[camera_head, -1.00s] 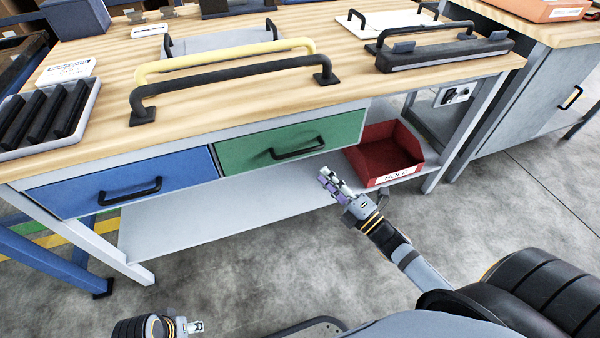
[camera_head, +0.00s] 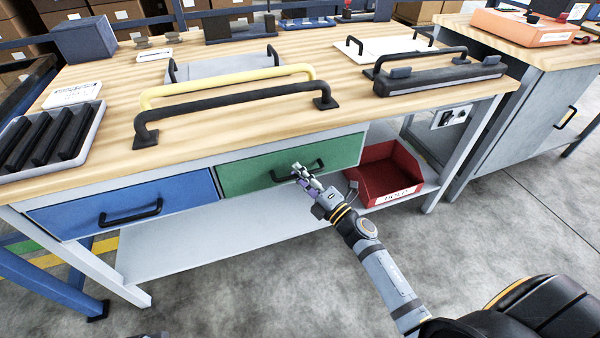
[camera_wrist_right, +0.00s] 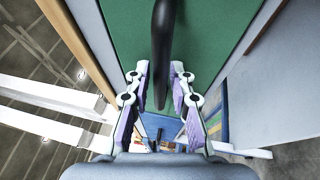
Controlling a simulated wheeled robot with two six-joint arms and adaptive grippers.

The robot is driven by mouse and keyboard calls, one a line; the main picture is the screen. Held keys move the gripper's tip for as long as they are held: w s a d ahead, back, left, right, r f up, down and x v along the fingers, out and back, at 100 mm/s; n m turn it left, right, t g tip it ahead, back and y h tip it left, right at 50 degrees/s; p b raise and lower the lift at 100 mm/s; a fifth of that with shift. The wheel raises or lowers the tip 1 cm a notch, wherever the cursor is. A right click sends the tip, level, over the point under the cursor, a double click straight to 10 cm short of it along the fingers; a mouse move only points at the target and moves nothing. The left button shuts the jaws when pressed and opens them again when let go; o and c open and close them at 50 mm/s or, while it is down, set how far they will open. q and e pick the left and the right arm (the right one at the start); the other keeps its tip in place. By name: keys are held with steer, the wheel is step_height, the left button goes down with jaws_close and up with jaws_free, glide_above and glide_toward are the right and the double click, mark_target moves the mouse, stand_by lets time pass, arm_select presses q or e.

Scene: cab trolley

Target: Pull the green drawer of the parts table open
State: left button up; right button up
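The green drawer (camera_head: 243,177) is shut, flush under the parts table's wooden top (camera_head: 220,115). Its black bar handle (camera_head: 283,177) runs along its front. My right gripper (camera_head: 298,170) is at the handle. In the right wrist view the drawer front (camera_wrist_right: 200,30) fills the top middle, and the black handle (camera_wrist_right: 161,50) lies between the two fingers of my right gripper (camera_wrist_right: 160,85). The fingers are open, with a gap on each side of the handle. My left gripper is not seen; only a dark bit of my left arm may show at the bottom edge.
A blue drawer (camera_head: 170,192) with a black handle is left of the green one. A red bin (camera_head: 405,168) stands on the lower shelf (camera_head: 200,240) to the right. Black and yellow handles (camera_head: 230,90) lie on the tabletop. The floor in front is clear.

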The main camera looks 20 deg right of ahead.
jaws_close()
stand_by(0.3)
